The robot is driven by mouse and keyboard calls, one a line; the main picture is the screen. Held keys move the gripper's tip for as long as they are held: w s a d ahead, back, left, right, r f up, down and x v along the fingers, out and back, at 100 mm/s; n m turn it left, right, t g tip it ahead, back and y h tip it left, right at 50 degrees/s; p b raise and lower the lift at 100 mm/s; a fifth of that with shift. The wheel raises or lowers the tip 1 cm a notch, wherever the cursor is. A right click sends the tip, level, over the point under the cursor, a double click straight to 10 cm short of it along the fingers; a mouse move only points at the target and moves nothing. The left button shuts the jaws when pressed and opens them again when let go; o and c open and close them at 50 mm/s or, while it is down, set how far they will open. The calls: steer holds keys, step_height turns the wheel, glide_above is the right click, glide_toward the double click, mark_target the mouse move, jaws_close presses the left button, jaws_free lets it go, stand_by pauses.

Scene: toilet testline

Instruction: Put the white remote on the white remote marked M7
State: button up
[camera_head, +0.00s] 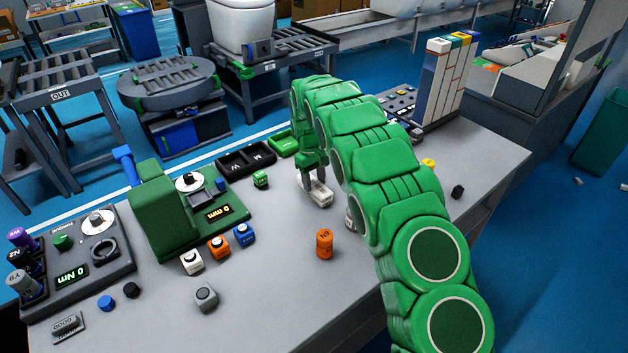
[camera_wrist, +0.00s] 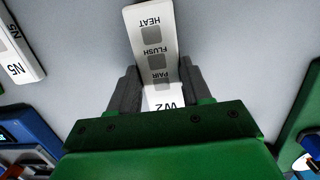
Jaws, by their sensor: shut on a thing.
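A white remote (camera_wrist: 153,45) with grey HEAT, FLUSH and PAIR buttons lies between my gripper's fingers (camera_wrist: 153,88). Its end mark near the palm is partly hidden, and I cannot read it for sure. In the head view my gripper (camera_head: 314,178) points down and is shut on this remote (camera_head: 319,195), at or just above the grey table; I cannot tell if it touches. A second white remote (camera_wrist: 18,50), marked N5, is at the left of the wrist view, apart from the gripper. I see no mark M7.
An orange cylinder (camera_head: 324,243) stands in front on the grey table (camera_head: 270,300). Black bins (camera_head: 246,160), a green tray (camera_head: 284,143) and a green cube (camera_head: 260,179) are left of the gripper. The front middle of the table is free.

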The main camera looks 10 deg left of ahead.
steer(key=shift+f, duration=0.1)
steer(key=o, duration=1.1)
steer(key=r, duration=0.8)
steer(key=w+a+r, duration=0.1)
steer(key=r, duration=0.3)
steer(key=shift+w+a, duration=0.1)
